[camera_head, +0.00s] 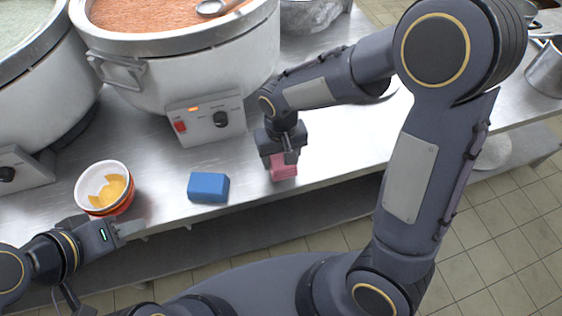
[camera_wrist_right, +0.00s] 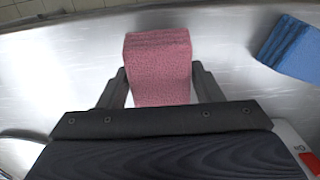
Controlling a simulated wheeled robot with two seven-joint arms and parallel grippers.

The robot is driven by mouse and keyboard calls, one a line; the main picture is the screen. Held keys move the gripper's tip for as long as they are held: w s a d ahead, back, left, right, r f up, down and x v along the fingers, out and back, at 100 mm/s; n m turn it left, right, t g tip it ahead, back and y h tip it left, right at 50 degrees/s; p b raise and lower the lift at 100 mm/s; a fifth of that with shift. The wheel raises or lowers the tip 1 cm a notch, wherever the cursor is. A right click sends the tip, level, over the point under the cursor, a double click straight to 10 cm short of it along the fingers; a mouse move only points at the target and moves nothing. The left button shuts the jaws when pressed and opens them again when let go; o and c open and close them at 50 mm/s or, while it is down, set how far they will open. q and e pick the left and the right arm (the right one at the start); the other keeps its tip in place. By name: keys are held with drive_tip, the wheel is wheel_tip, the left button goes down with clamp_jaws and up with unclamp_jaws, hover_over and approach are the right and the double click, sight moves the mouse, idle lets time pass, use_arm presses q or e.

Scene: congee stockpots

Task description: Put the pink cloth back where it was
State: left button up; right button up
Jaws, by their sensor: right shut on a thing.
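The pink cloth (camera_head: 284,171) is a folded block near the front edge of the steel counter. It also shows in the right wrist view (camera_wrist_right: 158,65), between the two fingers. My right gripper (camera_head: 287,157) is shut on it from above; I cannot tell whether the cloth touches the counter. My left gripper (camera_head: 130,229) is at the counter's front edge, just below the stacked bowls; whether its jaws are open or shut is unclear.
A blue folded cloth (camera_head: 208,187) lies left of the pink one. Stacked bowls (camera_head: 106,190) with something yellow inside stand further left. A large pot cooker (camera_head: 180,75) of reddish food stands behind, another (camera_head: 40,90) at left. The steel counter (camera_head: 335,150) is clear to the right.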

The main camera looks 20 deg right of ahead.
sight(281, 164)
drive_tip(key=shift+f, duration=1.55)
drive_tip(key=shift+f+b, duration=0.2)
drive_tip(key=shift+b, duration=0.1)
drive_tip(key=o, duration=1)
drive_tip(key=shift+r, duration=0.15)
